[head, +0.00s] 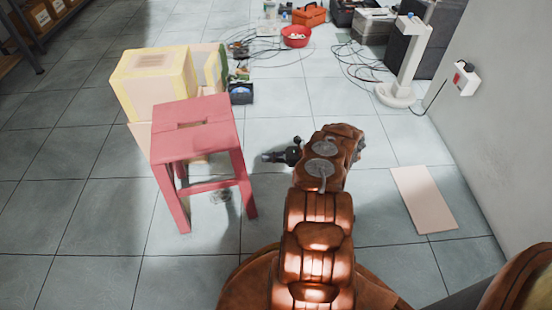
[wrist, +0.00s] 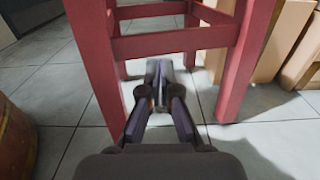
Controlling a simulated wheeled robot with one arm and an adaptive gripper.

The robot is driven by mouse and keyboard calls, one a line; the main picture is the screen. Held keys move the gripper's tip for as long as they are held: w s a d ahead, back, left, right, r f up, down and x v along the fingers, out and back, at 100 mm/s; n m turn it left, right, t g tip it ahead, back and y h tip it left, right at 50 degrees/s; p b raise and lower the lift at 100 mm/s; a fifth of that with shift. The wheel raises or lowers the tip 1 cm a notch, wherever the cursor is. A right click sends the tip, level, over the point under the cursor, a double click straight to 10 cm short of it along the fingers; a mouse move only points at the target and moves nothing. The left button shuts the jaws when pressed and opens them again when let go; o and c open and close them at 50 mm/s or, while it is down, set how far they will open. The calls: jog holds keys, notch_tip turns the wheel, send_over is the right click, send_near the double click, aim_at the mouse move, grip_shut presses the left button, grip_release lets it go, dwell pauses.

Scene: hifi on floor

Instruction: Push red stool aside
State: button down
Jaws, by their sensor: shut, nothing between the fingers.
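The red stool (head: 195,132) stands upright on the tiled floor, left of my arm in the head view. Its seat has a slot in the middle. My gripper (head: 268,157) is to the right of the stool, at the end of my arm, pointing left toward it. In the wrist view, the stool's legs and crossbars (wrist: 175,41) fill the upper part. My gripper (wrist: 160,75) is shut and empty there, low between two front legs in the picture. I cannot tell whether it touches the stool.
Yellow-edged boxes (head: 153,83) stand close behind the stool. A red bowl (head: 296,36), cables and an orange toolbox (head: 309,15) lie farther back. A white stand (head: 398,92) and a flat pale board (head: 424,199) are at right by the wall. Floor left of the stool is clear.

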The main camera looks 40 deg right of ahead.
jog(key=b+x, duration=0.2)
jog(key=x, duration=0.6)
jog(key=shift+a, duration=0.15)
